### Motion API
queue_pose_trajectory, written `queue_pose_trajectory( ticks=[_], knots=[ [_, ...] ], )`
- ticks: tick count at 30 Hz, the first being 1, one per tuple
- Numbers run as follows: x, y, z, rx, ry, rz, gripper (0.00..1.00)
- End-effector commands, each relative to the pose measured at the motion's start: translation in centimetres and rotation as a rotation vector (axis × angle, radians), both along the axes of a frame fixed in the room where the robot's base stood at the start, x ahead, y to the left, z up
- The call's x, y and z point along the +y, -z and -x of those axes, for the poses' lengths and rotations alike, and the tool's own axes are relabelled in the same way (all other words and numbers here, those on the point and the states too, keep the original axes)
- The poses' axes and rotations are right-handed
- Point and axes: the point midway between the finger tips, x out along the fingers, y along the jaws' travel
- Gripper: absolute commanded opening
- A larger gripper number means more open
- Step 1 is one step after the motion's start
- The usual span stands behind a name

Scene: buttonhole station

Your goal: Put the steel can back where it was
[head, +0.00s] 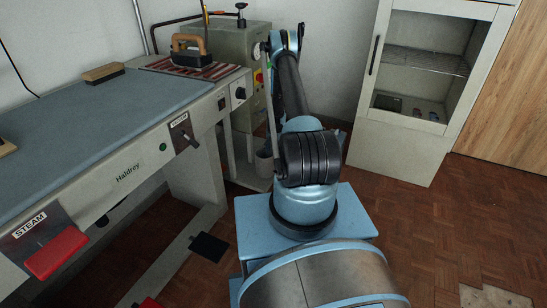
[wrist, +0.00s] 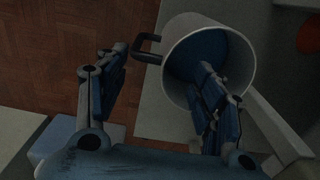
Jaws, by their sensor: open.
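The steel can (wrist: 242,66) is a pale round can with a dark side handle (wrist: 147,48). In the wrist view it is at upper centre, its mouth facing the camera and its inside blue. My gripper (wrist: 163,58) is open. The handle shows between its two fingers, touching neither clearly. The right finger overlaps the can's mouth; I cannot tell whether it is inside or above it. My gripper is not clearly visible there.
The can appears on a pale low surface (wrist: 158,115) beside the brown parquet floor (wrist: 60,50). The ironing table (head: 110,120) with an iron (head: 190,52) stands left. A steam unit (head: 225,45) is behind the can. A glass-door cabinet (head: 395,150) stands right.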

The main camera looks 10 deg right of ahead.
Motion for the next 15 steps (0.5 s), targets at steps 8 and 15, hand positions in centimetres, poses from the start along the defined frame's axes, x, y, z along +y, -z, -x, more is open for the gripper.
queue_pose_trajectory(
  ticks=[8,15],
  knots=[
    [0.0,-4.4,0.0,0.000,0.000,0.000,0.62],
    [0.0,-6.8,0.0,0.000,0.000,0.000,0.62]
  ],
)
